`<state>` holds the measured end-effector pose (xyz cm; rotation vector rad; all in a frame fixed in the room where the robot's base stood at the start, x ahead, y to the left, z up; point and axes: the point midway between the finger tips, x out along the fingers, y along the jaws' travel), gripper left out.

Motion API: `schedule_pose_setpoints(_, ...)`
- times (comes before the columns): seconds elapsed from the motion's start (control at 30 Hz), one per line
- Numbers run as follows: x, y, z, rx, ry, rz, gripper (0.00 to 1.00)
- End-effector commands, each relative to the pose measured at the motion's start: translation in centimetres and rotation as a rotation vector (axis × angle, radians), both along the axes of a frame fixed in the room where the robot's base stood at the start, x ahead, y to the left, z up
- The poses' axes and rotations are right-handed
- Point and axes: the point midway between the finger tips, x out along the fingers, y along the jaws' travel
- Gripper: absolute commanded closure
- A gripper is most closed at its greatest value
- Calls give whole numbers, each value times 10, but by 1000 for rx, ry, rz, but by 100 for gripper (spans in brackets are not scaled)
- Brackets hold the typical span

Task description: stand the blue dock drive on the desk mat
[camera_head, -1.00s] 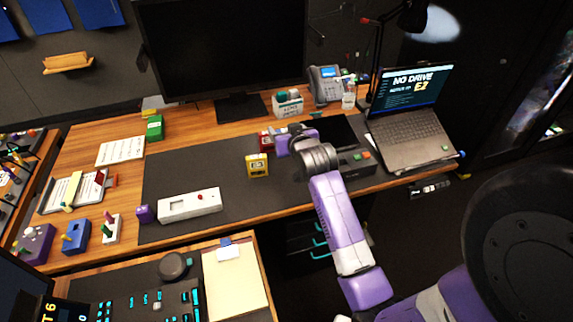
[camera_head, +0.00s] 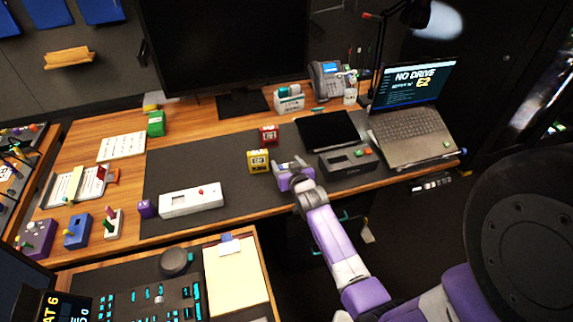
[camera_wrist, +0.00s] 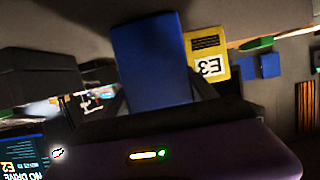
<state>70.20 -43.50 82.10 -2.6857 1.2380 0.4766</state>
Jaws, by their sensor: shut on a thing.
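The blue dock drive (camera_wrist: 152,65) is a plain blue block between my fingers in the wrist view, which shows the scene upside down. My gripper (camera_head: 290,164) is shut on it, over the right-middle part of the dark desk mat (camera_head: 215,153). In the head view I cannot make out the blue drive at my fingers. In the wrist view its far end is close to the grey mat surface; I cannot tell whether it touches. A yellow drive marked E3 (camera_wrist: 208,55) stands beside it, and shows just left of my gripper in the head view (camera_head: 258,161).
A red drive (camera_head: 269,135) stands behind the yellow one. A dark dock box (camera_head: 348,163) is right of my gripper, with a black tablet (camera_head: 328,130) behind and a laptop (camera_head: 410,137) farther right. A white device (camera_head: 192,201) lies front left. The mat's left-middle is clear.

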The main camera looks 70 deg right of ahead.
Motion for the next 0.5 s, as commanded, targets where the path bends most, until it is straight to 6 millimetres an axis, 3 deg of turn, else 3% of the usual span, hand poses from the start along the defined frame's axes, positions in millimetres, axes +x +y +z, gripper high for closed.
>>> schedule_pose_setpoints(0.37,1,0,-4,-1,-2,1,88)
schedule_pose_setpoints(0.4,0,0,-4,-1,-2,1,31)
schedule_pose_setpoints(0.5,0,0,-3,-1,-1,0,13)
